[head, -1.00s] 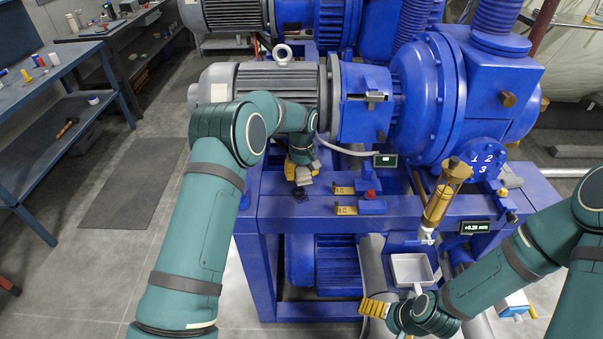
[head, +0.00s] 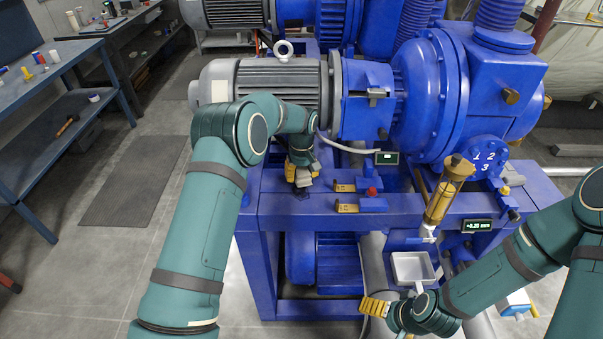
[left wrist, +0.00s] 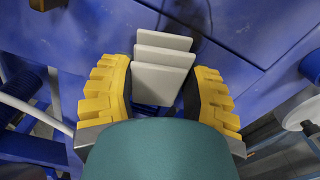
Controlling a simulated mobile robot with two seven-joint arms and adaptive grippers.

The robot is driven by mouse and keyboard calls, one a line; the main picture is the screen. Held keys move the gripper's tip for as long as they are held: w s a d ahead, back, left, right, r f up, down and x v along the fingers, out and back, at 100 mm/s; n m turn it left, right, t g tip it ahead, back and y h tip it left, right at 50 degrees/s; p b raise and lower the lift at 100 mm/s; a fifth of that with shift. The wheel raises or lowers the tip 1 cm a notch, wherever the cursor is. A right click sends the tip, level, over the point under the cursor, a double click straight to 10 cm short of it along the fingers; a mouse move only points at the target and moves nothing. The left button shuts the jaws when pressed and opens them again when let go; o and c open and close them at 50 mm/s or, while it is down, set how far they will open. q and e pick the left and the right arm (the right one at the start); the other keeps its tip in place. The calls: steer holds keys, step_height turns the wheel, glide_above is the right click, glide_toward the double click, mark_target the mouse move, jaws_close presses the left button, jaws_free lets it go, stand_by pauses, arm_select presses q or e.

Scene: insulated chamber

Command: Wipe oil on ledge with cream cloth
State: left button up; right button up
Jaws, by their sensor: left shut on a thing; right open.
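My left gripper (head: 301,170) is over the blue ledge (head: 270,209) of the machine frame, fingers pointing down. It is shut on the cream cloth (head: 304,182). In the left wrist view the cloth (left wrist: 160,62) shows as folded, pale layers between the yellow fingers of the left gripper (left wrist: 158,90). A dark oil smear (left wrist: 203,16) lies on the blue surface just beyond the cloth. Whether the cloth touches the ledge is hard to tell. My right gripper (head: 374,307) is open and empty, low in front of the frame, left of a small white tray (head: 398,272).
A motor (head: 270,85) stands behind. An amber oil cup (head: 440,200) and a display (head: 477,226) are further right. A workbench (head: 60,75) stands far left.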

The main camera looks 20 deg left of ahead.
mark_target(302, 198)
arm_select(q)
steer(key=shift+s+f, duration=0.1)
steer(key=shift+s+d+f, duration=0.1)
steer(key=shift+s, duration=0.15)
steer(key=shift+s+d+r, duration=0.1)
steer(key=shift+s+d, duration=0.3)
steer(key=shift+s, duration=0.95)
steer(key=shift+s+d+r, duration=0.1)
steer(key=shift+s+d, duration=0.3)
steer(key=shift+s, duration=0.95)
steer(key=shift+s+d+r, duration=0.1)
steer(key=shift+s+d, duration=0.3)
steer(key=shift+s, duration=0.95)
steer(key=shift+f+b, duration=0.2)
steer(key=shift+b, duration=0.1)
steer(key=shift+w+a+f, duration=0.1)
steer(key=shift+w+a, duration=0.15)
steer(key=shift+w, duration=0.45)
steer(key=shift+w+a+f, duration=0.1)
steer(key=shift+w+a, duration=0.1)
steer(key=shift+w, duration=0.5)
steer(key=shift+w+a+r, duration=0.1)
steer(key=shift+w+a, duration=0.2)
steer(key=shift+w, duration=0.7)
steer(key=shift+w+a+r, duration=0.1)
steer(key=shift+w+a, duration=0.15)
steer(key=shift+w, duration=0.75)
steer(key=shift+w+a, duration=0.3)
steer(key=shift+w, duration=0.7)
steer(key=shift+r, duration=0.1)
